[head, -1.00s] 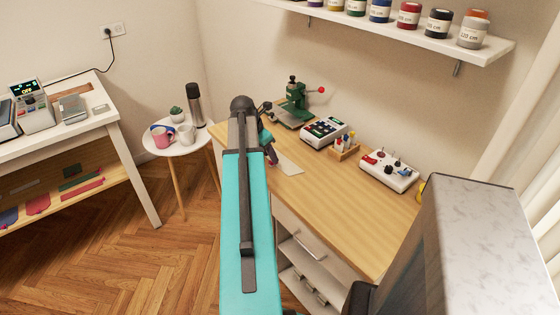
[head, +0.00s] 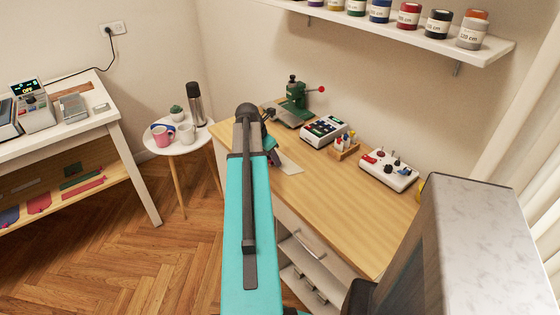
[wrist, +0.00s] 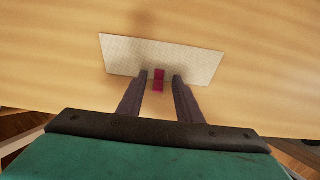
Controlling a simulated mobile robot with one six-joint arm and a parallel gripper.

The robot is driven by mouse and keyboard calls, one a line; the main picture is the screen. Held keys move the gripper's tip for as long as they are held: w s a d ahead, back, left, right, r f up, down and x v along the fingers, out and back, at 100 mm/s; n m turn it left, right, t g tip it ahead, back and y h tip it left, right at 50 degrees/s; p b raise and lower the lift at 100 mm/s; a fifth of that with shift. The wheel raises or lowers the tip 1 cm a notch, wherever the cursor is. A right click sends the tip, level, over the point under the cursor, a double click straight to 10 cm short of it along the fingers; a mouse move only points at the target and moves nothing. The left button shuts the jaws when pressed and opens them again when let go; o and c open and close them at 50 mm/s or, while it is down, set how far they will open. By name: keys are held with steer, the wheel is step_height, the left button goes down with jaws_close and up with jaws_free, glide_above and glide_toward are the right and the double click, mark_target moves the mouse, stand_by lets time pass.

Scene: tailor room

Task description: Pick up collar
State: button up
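A small magenta piece (wrist: 158,80), which I take to be the collar, shows in the wrist view over the near edge of a white sheet (wrist: 200,62). My gripper (wrist: 160,76) is open, with one finger on each side of the piece and a gap on both sides. I cannot tell how high the fingers are above the desk. In the head view my gripper (head: 274,157) is partly hidden behind my arm, by the white sheet (head: 289,169) on the wooden desk (head: 330,205). The magenta piece is not clearly visible there.
A green press (head: 295,105), a keypad device (head: 324,130), a pen holder (head: 344,150) and a white control box (head: 389,170) stand along the desk's back. A round table (head: 172,148) with mugs and a flask stands left. The desk's front middle is clear.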

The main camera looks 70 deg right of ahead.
jaws_close()
steer(key=shift+r, duration=0.2)
steer(key=shift+r+b, duration=0.45)
steer(key=shift+r, duration=1)
steer(key=a+r+b, duration=0.1)
steer(key=a+b, duration=0.6)
steer(key=a, duration=0.8)
steer(key=shift+w+a+r, duration=0.2)
steer(key=shift+a+r, duration=0.05)
steer(key=shift+a, duration=0.15)
steer(key=shift+a+r, duration=0.1)
